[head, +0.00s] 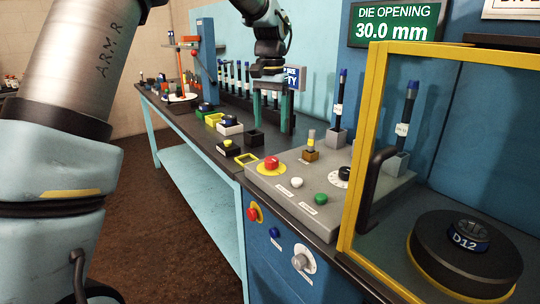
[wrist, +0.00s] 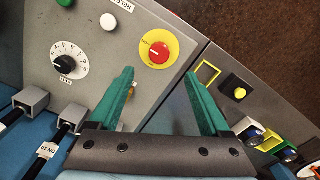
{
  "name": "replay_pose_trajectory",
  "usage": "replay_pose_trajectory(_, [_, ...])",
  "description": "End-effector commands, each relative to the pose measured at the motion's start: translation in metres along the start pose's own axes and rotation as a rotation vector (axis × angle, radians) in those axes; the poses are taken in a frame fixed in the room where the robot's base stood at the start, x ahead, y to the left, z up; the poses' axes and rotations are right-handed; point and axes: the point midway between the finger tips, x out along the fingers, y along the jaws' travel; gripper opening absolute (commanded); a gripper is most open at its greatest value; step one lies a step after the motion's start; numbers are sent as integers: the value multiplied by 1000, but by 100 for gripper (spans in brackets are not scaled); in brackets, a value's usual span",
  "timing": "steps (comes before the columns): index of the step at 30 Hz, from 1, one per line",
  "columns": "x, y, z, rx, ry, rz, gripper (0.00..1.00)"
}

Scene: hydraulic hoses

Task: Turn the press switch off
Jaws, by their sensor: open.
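The grey control panel (head: 330,205) holds a red knob on a yellow disc (head: 271,163). It also shows in the wrist view (wrist: 154,52), with a pale pointer line. A black knob on a white numbered dial (head: 344,173) sits to its right. Which control is the press switch I cannot read. My gripper (head: 272,108) has two green fingers pointing down, open and empty, above the bench behind the panel. In the wrist view the red knob lies just beyond the gap between the fingertips (wrist: 160,75), apart from them.
The panel also bears a green button (head: 320,199), a white button (head: 296,182) and a brass-topped block (head: 310,147). A yellow-framed guard (head: 371,120) stands at the right. The cabinet front has a red button (head: 252,214) and grey knob (head: 300,261). Small boxes line the bench.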

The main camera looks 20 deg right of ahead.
Motion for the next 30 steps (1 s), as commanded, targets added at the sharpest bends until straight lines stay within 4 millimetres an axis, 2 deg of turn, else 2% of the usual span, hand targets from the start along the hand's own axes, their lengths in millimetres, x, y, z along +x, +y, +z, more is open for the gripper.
replay_pose_trajectory(5, [24,0,1,0,-4,0,81])
replay_pose_trajectory(12, [68,-1,1,-2,-3,0,81])
replay_pose_trajectory(18, [94,-1,1,-2,-1,0,81])
replay_pose_trajectory(23, [103,-1,1,-3,0,0,81])
replay_pose_trajectory(30, [104,-1,1,-2,1,0,81])
